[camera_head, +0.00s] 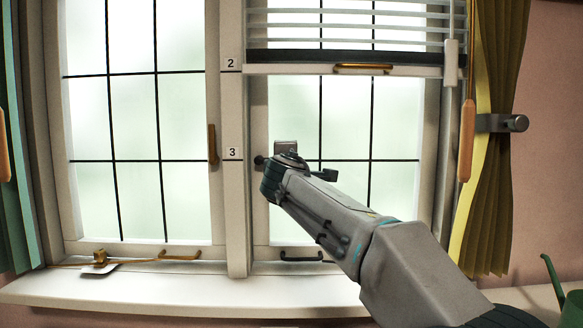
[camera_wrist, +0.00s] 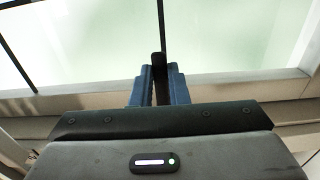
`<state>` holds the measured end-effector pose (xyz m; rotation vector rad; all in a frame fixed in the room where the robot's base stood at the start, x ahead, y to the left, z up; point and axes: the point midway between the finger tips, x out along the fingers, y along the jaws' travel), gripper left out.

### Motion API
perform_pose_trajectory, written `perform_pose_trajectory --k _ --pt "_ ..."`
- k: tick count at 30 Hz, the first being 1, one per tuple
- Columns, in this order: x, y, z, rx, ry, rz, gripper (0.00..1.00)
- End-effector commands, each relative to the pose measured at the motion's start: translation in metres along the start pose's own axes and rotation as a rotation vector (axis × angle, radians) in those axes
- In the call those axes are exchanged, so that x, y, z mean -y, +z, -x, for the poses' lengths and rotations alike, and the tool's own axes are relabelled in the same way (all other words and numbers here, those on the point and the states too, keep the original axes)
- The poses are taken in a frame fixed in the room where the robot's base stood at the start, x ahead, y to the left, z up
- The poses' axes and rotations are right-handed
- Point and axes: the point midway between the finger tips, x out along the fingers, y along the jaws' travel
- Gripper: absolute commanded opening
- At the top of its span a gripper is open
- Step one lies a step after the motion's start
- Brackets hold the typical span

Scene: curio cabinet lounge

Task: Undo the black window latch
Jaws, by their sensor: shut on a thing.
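The black window latch (camera_head: 258,160) shows as a small dark end on the white post beside the number 3 plate, at the left edge of the right-hand window. My arm's end covers the rest of it in the head view. In the wrist view, the dark latch handle (camera_wrist: 158,62) stands upright between the two blue fingers of my gripper (camera_wrist: 159,88). The fingers are shut on it from both sides. In the head view the fingertips are hidden behind my wrist. I cannot tell how far the latch is turned.
A brass handle (camera_head: 212,144) is on the left window. A black handle (camera_head: 301,257) sits on the lower frame. The sill (camera_head: 190,291) runs below; a yellow curtain (camera_head: 497,150) hangs right.

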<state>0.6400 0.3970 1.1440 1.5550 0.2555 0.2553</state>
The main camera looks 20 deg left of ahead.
Motion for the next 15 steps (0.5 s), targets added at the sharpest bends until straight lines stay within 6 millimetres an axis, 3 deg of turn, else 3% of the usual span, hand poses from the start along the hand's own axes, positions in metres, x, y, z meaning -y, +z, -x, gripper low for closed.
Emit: perform_pose_trajectory --k 14,15 --pt "0.0015 -0.0015 -0.0001 -0.004 -0.001 -0.019 0.00" --pt "0.0015 -0.0014 -0.0001 -0.004 -0.001 -0.019 0.17"
